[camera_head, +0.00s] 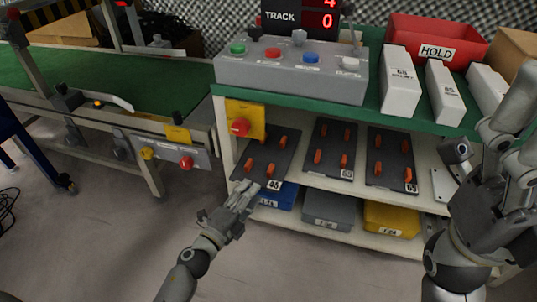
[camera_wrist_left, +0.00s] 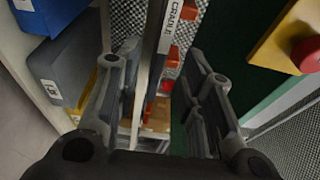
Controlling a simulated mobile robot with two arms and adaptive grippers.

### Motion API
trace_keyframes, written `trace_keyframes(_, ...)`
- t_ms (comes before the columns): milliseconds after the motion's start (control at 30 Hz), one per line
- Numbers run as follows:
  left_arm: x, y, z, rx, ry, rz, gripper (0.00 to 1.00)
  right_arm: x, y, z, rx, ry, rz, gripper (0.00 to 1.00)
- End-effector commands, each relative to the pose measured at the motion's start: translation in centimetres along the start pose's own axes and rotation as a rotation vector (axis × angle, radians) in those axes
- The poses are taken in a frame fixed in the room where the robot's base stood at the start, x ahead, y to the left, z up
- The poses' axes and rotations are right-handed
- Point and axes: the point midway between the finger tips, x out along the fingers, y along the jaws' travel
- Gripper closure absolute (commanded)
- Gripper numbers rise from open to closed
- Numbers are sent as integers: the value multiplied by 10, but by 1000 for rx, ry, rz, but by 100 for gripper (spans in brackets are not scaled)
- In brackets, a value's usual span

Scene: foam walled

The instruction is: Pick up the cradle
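Three dark cradle boards with orange pegs lie on the shelf below the green top. The left board (camera_head: 265,156), labelled 45, is nearest my left gripper (camera_head: 247,192), whose fingertips are at its front edge. In the left wrist view my left gripper (camera_wrist_left: 163,65) is open, its fingers on either side of a thin edge. A white label reading CRADLE (camera_wrist_left: 171,27) and orange pegs (camera_wrist_left: 188,11) show there; contact is not clear. The middle board (camera_head: 332,143) and right board (camera_head: 390,153) lie apart. My right gripper (camera_head: 500,120) is at the right; its opening is unclear.
Blue (camera_head: 279,196), grey (camera_head: 328,207) and yellow (camera_head: 391,219) bins sit on the lower shelf. A yellow box with a red button (camera_head: 240,127) is mounted beside the left board. A button console (camera_head: 290,75) and red HOLD bin (camera_head: 437,40) stand above. The floor in front is clear.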

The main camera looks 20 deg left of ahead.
Motion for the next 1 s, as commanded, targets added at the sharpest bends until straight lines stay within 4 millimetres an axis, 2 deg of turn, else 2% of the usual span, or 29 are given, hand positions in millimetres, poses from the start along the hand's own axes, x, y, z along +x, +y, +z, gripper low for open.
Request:
trace_keyframes(100,19,1,-1,3,2,-3,64,0,-1,-2,-1,14,-4,30)
trace_keyframes(233,32,0,-1,0,1,-1,64,3,-1,-2,-2,20,-6,30)
trace_keyframes(567,38,0,-1,-1,1,1,64,3,-1,-1,-2,15,-6,30)
trace_keyframes(833,38,0,-1,-1,1,0,98,4,-1,-2,-2,20,-7,30)
trace_keyframes(1000,38,0,-1,-1,1,0,100,4,-1,-3,-2,22,-7,30)
